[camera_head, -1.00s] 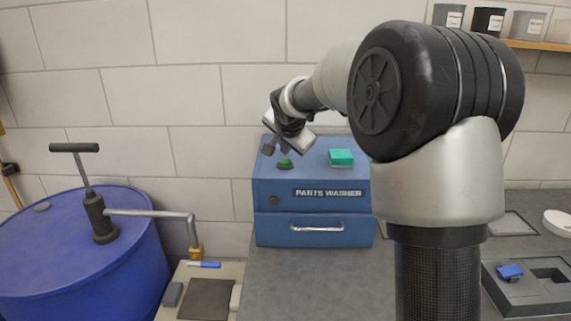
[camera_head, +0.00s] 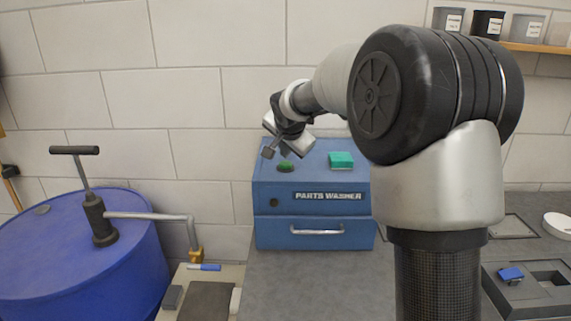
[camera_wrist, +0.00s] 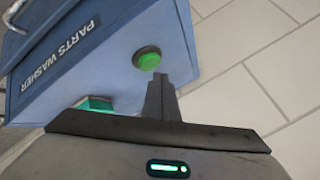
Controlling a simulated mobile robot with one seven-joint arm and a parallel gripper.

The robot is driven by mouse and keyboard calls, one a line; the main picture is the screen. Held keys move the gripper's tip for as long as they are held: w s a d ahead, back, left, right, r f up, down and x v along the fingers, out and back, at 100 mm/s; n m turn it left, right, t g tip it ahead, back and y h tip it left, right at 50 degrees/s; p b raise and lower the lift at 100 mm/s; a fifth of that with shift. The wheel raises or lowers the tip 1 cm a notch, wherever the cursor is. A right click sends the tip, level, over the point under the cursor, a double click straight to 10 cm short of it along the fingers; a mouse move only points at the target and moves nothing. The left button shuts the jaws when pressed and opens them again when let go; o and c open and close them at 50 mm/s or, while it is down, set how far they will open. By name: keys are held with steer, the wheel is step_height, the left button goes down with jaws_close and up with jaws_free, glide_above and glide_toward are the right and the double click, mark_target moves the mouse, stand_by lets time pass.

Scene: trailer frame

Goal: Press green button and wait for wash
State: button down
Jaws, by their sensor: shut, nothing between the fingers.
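The blue parts washer (camera_head: 312,210) stands against the wall at the back of the bench. Its green round button (camera_head: 286,166) is on the top left and also shows in the wrist view (camera_wrist: 149,60), whole, in a dark ring. My gripper (camera_head: 276,152) is above the washer's top, close to the button. In the wrist view my shut, empty fingers (camera_wrist: 160,78) end right beside the button's edge. I cannot tell whether they touch it. A teal block (camera_head: 341,159) sits on the washer top, right of the button, partly hidden in the wrist view (camera_wrist: 97,104).
A blue drum (camera_head: 125,260) with a hand pump (camera_head: 102,220) stands at the left. A blue marker (camera_head: 204,267) lies near a dark pad. The grey bench (camera_head: 300,290) before the washer is clear. A shelf with pots (camera_head: 488,24) hangs upper right.

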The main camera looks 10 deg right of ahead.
mark_target(286, 165)
steer(key=shift+f, duration=0.15)
stand_by(0.7)
steer(key=shift+f+b, duration=0.25)
steer(key=shift+b, duration=0.4)
steer(key=shift+f+b, duration=0.65)
stand_by(0.4)
steer(key=shift+r, duration=0.1)
steer(key=shift+r+p, duration=0.55)
steer(key=shift+r, duration=0.3)
steer(key=shift+r+p, duration=1.65)
steer(key=shift+r, duration=0.95)
